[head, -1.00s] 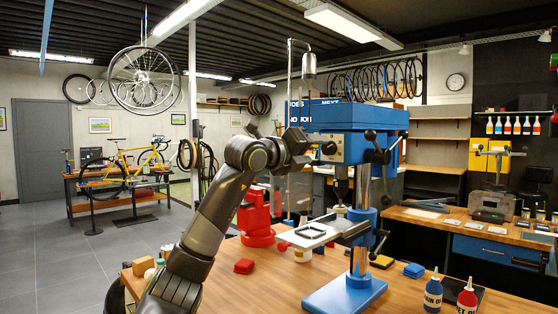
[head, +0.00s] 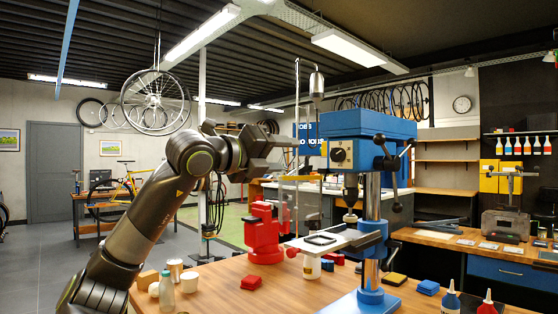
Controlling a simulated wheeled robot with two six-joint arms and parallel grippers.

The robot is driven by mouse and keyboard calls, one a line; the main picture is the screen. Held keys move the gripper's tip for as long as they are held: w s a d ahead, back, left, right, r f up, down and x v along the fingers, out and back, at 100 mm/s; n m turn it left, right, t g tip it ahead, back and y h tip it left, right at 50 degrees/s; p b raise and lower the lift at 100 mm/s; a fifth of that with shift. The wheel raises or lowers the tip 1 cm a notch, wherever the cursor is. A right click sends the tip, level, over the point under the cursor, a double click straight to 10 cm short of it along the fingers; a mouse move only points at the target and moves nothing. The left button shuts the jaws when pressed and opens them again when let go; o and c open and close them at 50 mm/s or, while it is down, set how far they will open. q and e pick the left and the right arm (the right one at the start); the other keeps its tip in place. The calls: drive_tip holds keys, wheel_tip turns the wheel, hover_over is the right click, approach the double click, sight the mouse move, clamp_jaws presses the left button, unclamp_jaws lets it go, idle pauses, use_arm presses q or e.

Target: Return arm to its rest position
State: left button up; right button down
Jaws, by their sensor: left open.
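My left arm rises from the lower left of the head view. Its gripper (head: 283,156) is raised over the workbench (head: 300,293), pointing right, with its jaws open and nothing seen between them. The gripper is left of the blue drill press (head: 368,124) and appears apart from it, above the red vise-like tool (head: 264,234). My right arm and gripper are not in view.
A wheel (head: 155,101) hangs upper left. Open floor lies at left.

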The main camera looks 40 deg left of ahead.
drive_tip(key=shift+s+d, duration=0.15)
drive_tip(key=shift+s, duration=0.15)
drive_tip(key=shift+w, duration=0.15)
